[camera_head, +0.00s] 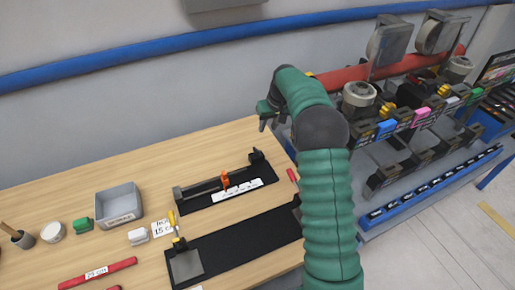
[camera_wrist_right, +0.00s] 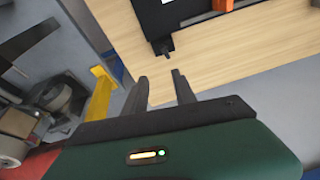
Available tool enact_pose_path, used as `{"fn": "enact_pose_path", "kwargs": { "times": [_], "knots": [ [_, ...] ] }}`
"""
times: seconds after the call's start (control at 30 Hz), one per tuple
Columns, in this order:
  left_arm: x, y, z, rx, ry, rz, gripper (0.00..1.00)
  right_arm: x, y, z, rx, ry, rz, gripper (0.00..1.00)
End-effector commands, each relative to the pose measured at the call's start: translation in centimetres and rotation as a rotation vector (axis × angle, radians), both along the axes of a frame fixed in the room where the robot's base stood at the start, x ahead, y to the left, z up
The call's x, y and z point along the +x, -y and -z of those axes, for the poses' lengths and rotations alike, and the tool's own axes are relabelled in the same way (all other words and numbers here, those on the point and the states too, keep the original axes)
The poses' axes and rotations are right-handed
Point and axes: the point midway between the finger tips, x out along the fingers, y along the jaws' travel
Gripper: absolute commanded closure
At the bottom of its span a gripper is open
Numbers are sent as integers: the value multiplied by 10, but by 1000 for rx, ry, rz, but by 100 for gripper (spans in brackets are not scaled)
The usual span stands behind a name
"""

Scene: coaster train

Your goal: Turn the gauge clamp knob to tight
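A long black gauge (camera_head: 203,190) with a rail lies on the wooden table, with an orange piece (camera_head: 224,180) standing on it and a white marked strip (camera_head: 237,190) along its front. A small dark block (camera_head: 257,156) stands at its right end. I cannot tell which part is the clamp knob or how it is turned. In the right wrist view the orange piece (camera_wrist_right: 222,4) is cut off at the top, and a dark end part (camera_wrist_right: 163,46) shows beyond the fingers. My right gripper (camera_head: 265,120) is open and empty, apart from the gauge, beyond its right end. My left gripper is not in view.
A second black fixture (camera_head: 235,245) with a yellow-handled tool (camera_head: 174,225) lies in front. A rack of coaster train parts (camera_head: 400,130) stands right of the table. Bare wood lies behind the gauge.

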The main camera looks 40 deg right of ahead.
Motion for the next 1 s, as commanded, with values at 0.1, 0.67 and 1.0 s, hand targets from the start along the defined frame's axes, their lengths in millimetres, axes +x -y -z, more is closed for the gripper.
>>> {"fn": "enact_pose_path", "kwargs": {
  "times": [0.1, 0.67, 1.0],
  "knots": [
    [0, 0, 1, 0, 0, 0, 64, -10, -8, -4, -52, 42, -184, 67],
    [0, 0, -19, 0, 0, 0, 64, 19, -8, 77, -85, 56, -288, 67],
    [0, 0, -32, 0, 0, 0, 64, 47, -6, 143, -89, 58, -287, 67]
  ]
}}
